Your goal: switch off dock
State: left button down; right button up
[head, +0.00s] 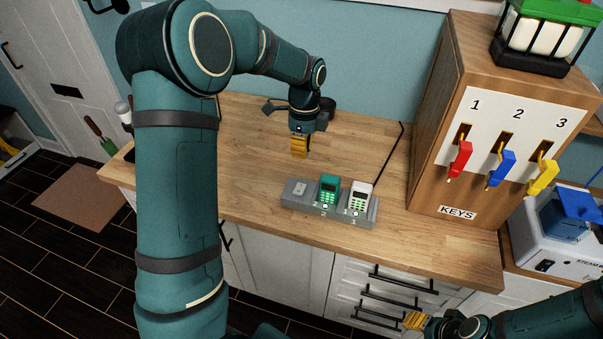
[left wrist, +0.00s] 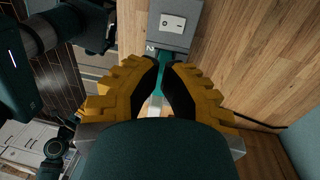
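The grey dock (head: 312,212) lies on the wooden counter, with a white rocker switch (head: 299,188) at its left end. A teal handset (head: 328,190) and a white handset (head: 360,197) stand in it. In the left wrist view the switch (left wrist: 173,22) shows at the top, beyond my fingertips; which way it is rocked is too small to tell.
A wooden key cabinet (head: 428,140) with red, blue and yellow keys stands right of the dock, with a lantern (head: 545,35) on top. A black cable (head: 391,150) runs behind the dock.

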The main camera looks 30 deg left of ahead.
aim_at(299, 199)
pick_arm(q)
jog(key=f, duration=0.4)
jog(key=s+f, duration=0.1)
jog(key=f, duration=0.8)
jog(key=shift+s+d+f, duration=0.2)
jog(key=shift+s+f, duration=0.05)
jog(key=shift+s, duration=0.05)
jog(key=shift+s+f+t+b, duration=0.3)
jog(key=shift+f+b, duration=0.4)
jog(key=shift+b, duration=0.45)
jog(key=shift+s+d+f+t+b, duration=0.1)
jog(key=shift+s+d+t+b, duration=0.05)
jog(key=shift+t+b, duration=0.2)
jog(key=shift+s, duration=0.1)
jog(key=shift+r, duration=0.2)
jog(key=shift+w+r+p, duration=0.2)
jog(key=shift+r+p, duration=0.45)
jog(key=shift+w, duration=0.1)
